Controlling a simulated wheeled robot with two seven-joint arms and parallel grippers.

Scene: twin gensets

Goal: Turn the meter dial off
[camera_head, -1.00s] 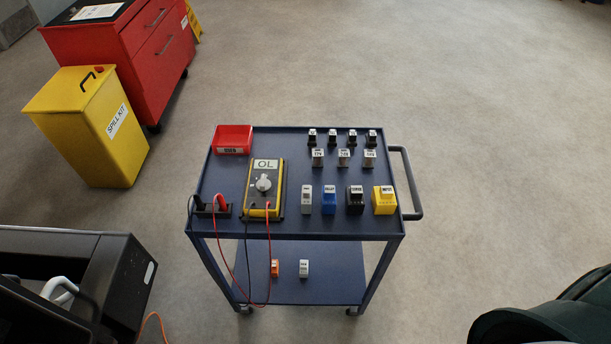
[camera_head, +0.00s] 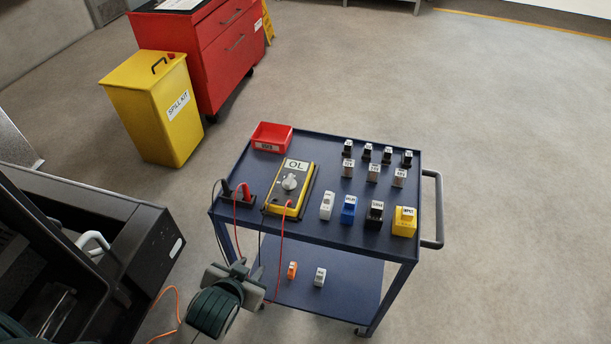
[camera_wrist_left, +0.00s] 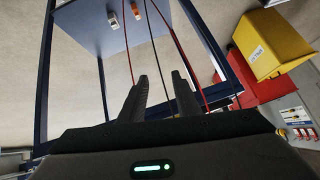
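The yellow and black meter (camera_head: 305,184) lies on the top of the blue cart, left of its middle. Its display reads "OL", and its grey dial (camera_head: 289,182) is in the middle of its face. Red and black leads run from the meter and hang over the cart's front edge. My left gripper (camera_head: 242,268) is low in front of the cart, below and left of the meter, apart from it. In the left wrist view its two fingers (camera_wrist_left: 160,86) are spread with nothing held between them; leads hang beyond them. My right gripper is out of view.
The blue cart (camera_head: 330,231) also carries a red bin (camera_head: 271,137), several small blocks and a black lead holder. Its lower shelf (camera_head: 335,300) holds an orange and a white item. A yellow spill kit bin (camera_head: 150,110) and red cabinet (camera_head: 200,60) stand behind left. Floor right is clear.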

